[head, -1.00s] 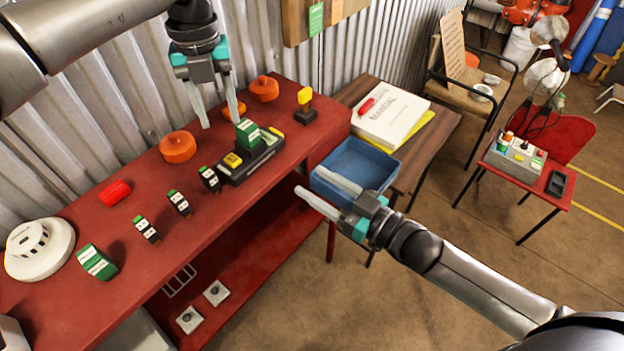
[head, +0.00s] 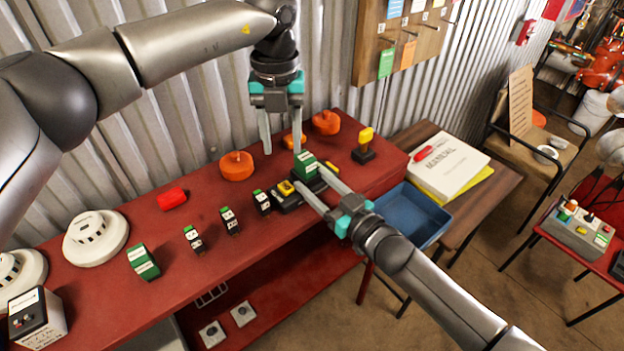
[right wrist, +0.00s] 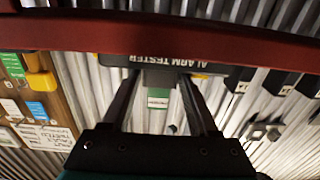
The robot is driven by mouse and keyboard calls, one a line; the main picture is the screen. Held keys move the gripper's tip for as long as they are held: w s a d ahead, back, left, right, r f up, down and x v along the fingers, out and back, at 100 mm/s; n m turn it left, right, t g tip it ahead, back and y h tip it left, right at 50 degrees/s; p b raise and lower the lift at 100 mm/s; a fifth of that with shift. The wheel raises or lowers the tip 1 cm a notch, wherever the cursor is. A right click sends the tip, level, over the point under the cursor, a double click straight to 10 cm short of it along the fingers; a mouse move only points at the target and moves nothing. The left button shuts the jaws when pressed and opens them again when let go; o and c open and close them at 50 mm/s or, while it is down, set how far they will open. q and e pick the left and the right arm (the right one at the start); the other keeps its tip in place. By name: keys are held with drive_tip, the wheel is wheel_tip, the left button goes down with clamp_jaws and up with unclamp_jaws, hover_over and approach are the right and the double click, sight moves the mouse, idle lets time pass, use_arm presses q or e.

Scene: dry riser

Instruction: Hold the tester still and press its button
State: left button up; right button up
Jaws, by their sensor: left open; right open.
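The tester is a black box (head: 284,203) on the red bench, with a yellow button (head: 286,187) and a green block (head: 305,165) upright on it. In the right wrist view its front (right wrist: 165,61) reads "ALARM TESTER", with a green part (right wrist: 158,98) between my fingers. My right gripper (head: 310,176) is open at the tester's near side, its fingers reaching toward it and hiding part of it. Contact cannot be told. My left gripper (head: 281,153) is open and empty, pointing down above and behind the tester.
Several small black-and-green modules (head: 229,220), a red cylinder (head: 172,198), orange domes (head: 236,167) and white detectors (head: 95,238) stand along the bench (head: 190,270). A yellow-topped black switch (head: 364,146) stands right of the tester. A blue tray (head: 412,214) lies beyond the bench's right end.

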drive_tip(key=shift+w+a, duration=0.45)
drive_tip(key=shift+w, duration=0.1)
clamp_jaws()
use_arm(q)
drive_tip(key=shift+c, duration=0.2)
clamp_jaws()
use_arm(e)
drive_tip(key=shift+f, duration=0.1)
idle(1.5)
